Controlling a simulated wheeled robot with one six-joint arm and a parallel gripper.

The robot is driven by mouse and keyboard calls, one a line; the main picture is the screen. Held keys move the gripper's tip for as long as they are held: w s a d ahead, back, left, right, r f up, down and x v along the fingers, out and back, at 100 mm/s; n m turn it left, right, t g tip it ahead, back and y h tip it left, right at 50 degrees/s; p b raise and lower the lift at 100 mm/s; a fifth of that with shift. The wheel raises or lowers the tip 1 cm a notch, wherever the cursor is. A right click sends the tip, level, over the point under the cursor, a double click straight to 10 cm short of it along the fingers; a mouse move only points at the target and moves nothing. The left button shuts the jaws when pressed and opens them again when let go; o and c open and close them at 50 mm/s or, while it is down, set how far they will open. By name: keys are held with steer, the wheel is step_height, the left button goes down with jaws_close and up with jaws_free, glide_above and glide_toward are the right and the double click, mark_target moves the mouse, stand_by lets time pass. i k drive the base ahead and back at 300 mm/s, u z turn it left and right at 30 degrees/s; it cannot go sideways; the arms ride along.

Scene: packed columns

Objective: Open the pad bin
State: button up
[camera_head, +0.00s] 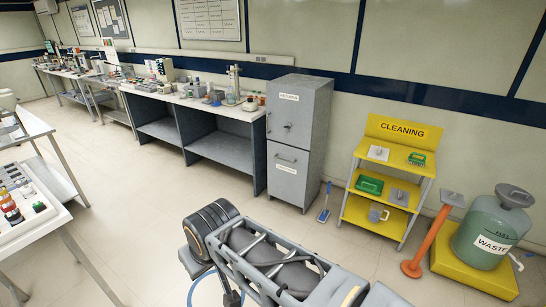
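I cannot tell for certain which thing is the pad bin; no label in view legibly reads so. A tall grey metal cabinet (298,138) stands against the wall, its upper door and lower front panel (289,176) both looking shut. The lower panel has a handle and a white label too small to read. A green round waste container (487,232) marked "WASTE" stands at the right on a yellow base, with a grey top. My arm crosses the bottom middle, well in front of the cabinet; my gripper's fingers do not show.
A yellow "CLEANING" shelf (389,156) holds green and grey items. A blue-headed brush (324,203) leans beside the cabinet. An orange post (430,240) stands by the waste container. Lab benches (237,113) line the back wall; a table edges in at left. Floor before the cabinet is clear.

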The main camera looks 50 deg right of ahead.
mark_target(288, 166)
steer(key=z, duration=0.05)
steer(key=i, duration=0.15)
steer(key=z, duration=1.7)
steer(key=i, duration=2.9)
steer(key=u, duration=2.2)
